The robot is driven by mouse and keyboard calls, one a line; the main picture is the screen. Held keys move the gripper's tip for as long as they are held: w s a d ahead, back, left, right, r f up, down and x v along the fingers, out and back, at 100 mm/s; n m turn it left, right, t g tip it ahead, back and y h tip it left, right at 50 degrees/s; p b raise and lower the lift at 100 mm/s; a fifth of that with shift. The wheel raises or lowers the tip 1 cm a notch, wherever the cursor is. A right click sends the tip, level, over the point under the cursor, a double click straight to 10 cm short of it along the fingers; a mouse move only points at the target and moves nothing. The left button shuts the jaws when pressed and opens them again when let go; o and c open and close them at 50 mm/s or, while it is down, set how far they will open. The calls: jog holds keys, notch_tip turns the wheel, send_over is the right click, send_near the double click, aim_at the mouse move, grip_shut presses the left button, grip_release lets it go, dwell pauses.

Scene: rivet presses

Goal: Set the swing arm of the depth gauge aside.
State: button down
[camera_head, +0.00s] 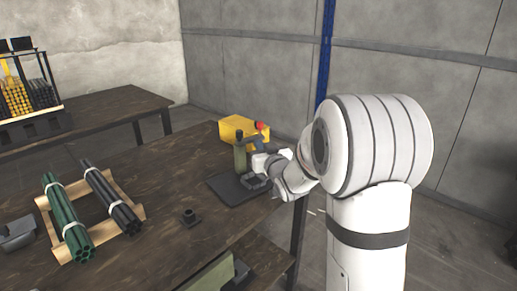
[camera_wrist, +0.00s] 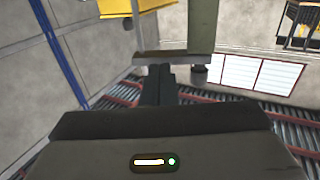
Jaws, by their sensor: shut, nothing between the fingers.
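The press with the depth gauge stands on a dark base plate (camera_head: 226,189) near the table's far right corner. It has a green column (camera_head: 240,157), a yellow head (camera_head: 236,128) and a red knob (camera_head: 260,126). In the wrist view, a flat grey bar (camera_wrist: 185,59), which looks like the swing arm, crosses below the green column (camera_wrist: 203,22). A short dark cylinder (camera_wrist: 199,75) hangs beneath it. My gripper (camera_wrist: 158,72) is shut and empty, its fingertips right by the bar; I cannot tell whether they touch. In the head view my wrist partly hides the press's right side.
A wooden rack (camera_head: 129,187) holds bundles of green tubes (camera_head: 67,222) and dark tubes (camera_head: 112,197) on the left. A small dark round part (camera_head: 189,217) stands in the middle of the table, with bare tabletop around it. A grey piece (camera_head: 16,233) lies at the left edge.

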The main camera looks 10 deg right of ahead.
jog(key=s+d, duration=0.3)
jog(key=s, duration=0.9)
jog(key=s+a+r+g+h+p, duration=0.1)
jog(key=s+r+g+p, duration=0.3)
jog(key=s+p, duration=0.3)
jog(key=s+a+r+m+g+h+p, duration=0.1)
jog(key=s+r+g+p, duration=0.4)
jog(key=s, duration=0.5)
jog(key=s+a+r+m+g+h+p, duration=0.1)
jog(key=s+r+g+p, duration=0.4)
jog(key=s+p, duration=0.4)
jog(key=shift+s+a+g+p, duration=0.25)
jog(key=shift+a+g+p, duration=0.1)
jog(key=shift+g+p, duration=0.25)
